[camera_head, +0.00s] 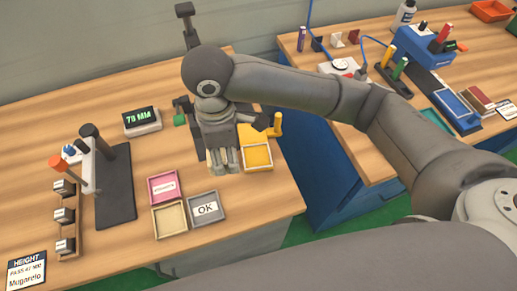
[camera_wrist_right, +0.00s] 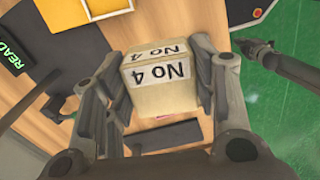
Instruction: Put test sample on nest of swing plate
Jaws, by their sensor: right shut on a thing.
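My right gripper (camera_head: 225,168) is over the wooden table, between the display and the yellow tray. In the right wrist view my right gripper (camera_wrist_right: 168,100) is shut on a beige block (camera_wrist_right: 162,95) labelled "No 4", with fingers on both its sides. No nest is clearly visible.
A yellow tray (camera_head: 258,168) lies right of the gripper. Pink (camera_head: 178,187), beige (camera_head: 154,222) and grey "OK" (camera_head: 219,219) trays lie in front. A second bench (camera_head: 330,100) stands right.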

